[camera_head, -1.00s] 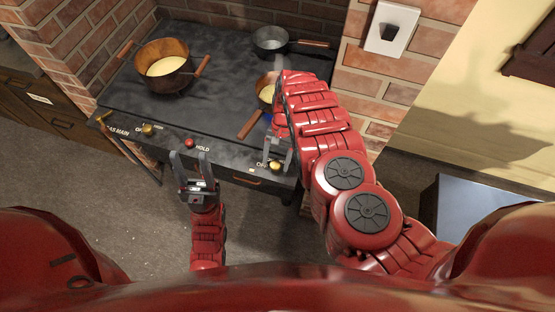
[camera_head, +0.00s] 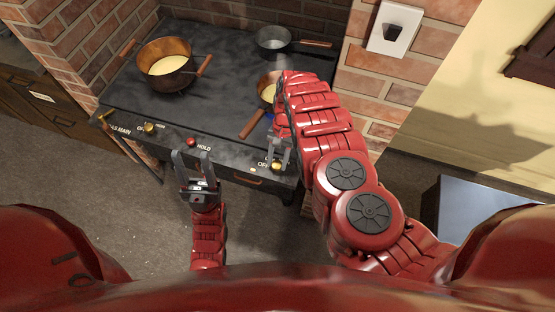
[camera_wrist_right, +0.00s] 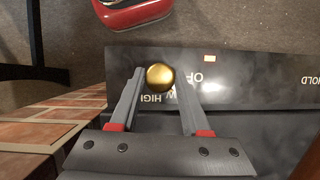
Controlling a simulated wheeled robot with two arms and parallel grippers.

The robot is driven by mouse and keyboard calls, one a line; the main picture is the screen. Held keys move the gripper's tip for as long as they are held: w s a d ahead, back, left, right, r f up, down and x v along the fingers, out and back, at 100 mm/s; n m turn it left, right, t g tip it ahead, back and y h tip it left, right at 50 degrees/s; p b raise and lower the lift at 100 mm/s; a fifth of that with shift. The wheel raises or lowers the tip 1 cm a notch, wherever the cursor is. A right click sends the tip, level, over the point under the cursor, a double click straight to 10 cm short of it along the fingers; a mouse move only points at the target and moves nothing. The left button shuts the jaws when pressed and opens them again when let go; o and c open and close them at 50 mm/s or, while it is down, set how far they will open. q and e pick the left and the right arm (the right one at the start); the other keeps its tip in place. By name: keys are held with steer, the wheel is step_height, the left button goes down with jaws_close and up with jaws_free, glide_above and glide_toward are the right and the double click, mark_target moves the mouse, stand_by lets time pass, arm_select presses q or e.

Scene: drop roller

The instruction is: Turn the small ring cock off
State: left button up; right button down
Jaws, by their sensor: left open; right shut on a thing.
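The small ring cock is a round brass knob (camera_head: 276,166) on the right end of the stove's front panel. It also shows in the right wrist view (camera_wrist_right: 160,77), with parts of the words OFF, LOW and HIGH beside it. My right gripper (camera_head: 278,158) reaches down to it, and in the wrist view its fingers (camera_wrist_right: 159,88) stand on both sides of the knob, shut on it. My left gripper (camera_head: 192,157) is open and empty in front of the panel, below the red HOLD button (camera_head: 190,142). The right arm hides part of the stove.
A copper pot (camera_head: 166,64) stands at the left of the stove top (camera_head: 215,80). A smaller pan (camera_head: 267,88), partly hidden, has blue flame near it. A grey pan (camera_head: 272,41) stands at the back. Another brass knob (camera_head: 150,127) sits left on the panel.

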steer(key=n+h+b, duration=0.1)
steer(key=n+b, duration=0.1)
steer(key=n, duration=0.2)
steer(key=shift+a+f, duration=0.1)
steer(key=n+h+b, duration=0.1)
steer(key=n+h, duration=0.1)
steer(key=n, duration=0.2)
steer(key=shift+b, duration=0.3)
steer(key=shift+a+n+h, duration=0.1)
steer(key=shift+n+h, duration=0.2)
steer(key=shift+n, duration=0.5)
steer(key=shift+c, duration=1.8)
jaws_free()
steer(key=shift+r, duration=0.2)
